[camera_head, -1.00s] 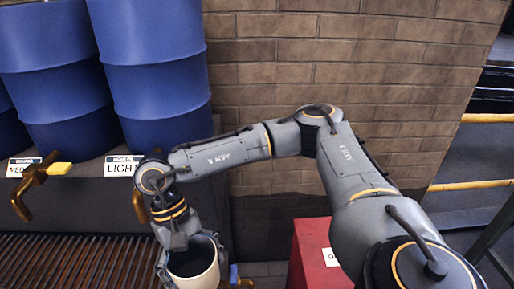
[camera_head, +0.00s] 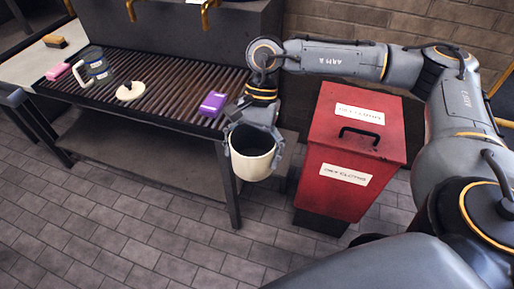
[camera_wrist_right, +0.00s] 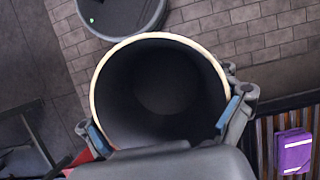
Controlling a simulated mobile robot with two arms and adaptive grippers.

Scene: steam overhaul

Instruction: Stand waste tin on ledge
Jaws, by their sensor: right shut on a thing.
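The waste tin (camera_head: 253,165) is an open cream cylinder with a dark inside. It hangs upright in the air in the head view, just off the right front corner of the slatted bench (camera_head: 165,80). My right gripper (camera_head: 254,152) is shut on its sides, near the rim. In the right wrist view the tin (camera_wrist_right: 160,85) shows mouth up and looks empty, with a blue-padded finger on each side. I cannot tell for sure which surface is the ledge. My left gripper is not in view.
A red lidded bin (camera_head: 345,155) stands right of the tin. The bench's middle and the paved floor (camera_head: 130,225) have free room.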

